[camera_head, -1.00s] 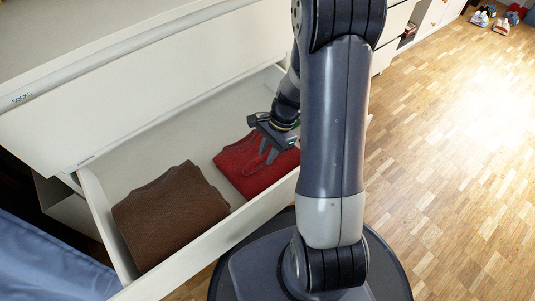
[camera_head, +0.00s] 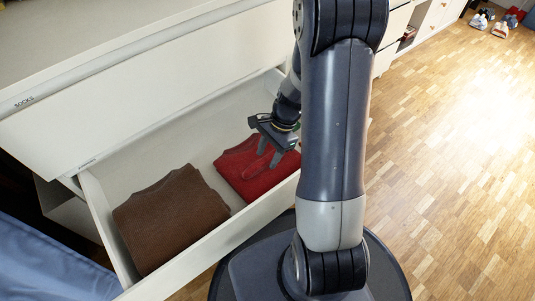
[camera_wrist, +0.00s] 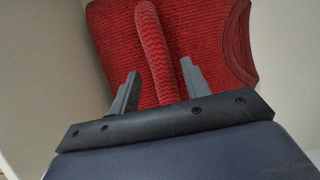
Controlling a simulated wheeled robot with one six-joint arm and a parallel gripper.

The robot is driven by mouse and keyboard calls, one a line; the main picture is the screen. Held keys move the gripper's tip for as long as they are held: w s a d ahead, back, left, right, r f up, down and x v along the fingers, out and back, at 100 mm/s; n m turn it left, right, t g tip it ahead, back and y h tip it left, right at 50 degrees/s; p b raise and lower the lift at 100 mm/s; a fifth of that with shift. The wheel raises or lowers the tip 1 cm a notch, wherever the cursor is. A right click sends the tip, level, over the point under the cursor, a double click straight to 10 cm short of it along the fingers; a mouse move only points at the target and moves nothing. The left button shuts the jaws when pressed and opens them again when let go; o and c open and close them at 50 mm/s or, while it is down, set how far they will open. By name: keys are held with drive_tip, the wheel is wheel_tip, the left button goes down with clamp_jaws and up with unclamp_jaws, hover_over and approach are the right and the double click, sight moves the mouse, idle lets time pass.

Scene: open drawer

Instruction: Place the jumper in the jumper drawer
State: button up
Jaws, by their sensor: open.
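A folded red jumper (camera_head: 254,172) lies in the open white drawer (camera_head: 95,205), to the right of a folded brown jumper (camera_head: 170,220). My gripper (camera_head: 268,157) is over the red jumper, pointing down at it. In the wrist view the red jumper (camera_wrist: 205,45) fills the middle, and my gripper (camera_wrist: 160,90) has its fingers apart. A raised red fold (camera_wrist: 155,50) runs between the fingers, and I cannot tell whether they touch it. My arm hides the right end of the drawer in the head view.
A closed drawer labelled SOCKS (camera_head: 150,90) is above the open one. Blue cloth (camera_head: 45,265) hangs at the lower left. Shoes (camera_head: 490,22) lie at the far right. The wooden floor (camera_head: 450,170) to the right is clear.

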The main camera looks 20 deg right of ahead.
drive_tip(key=p+v, duration=0.5)
drive_tip(key=v, duration=0.6)
drive_tip(key=shift+r, duration=0.15)
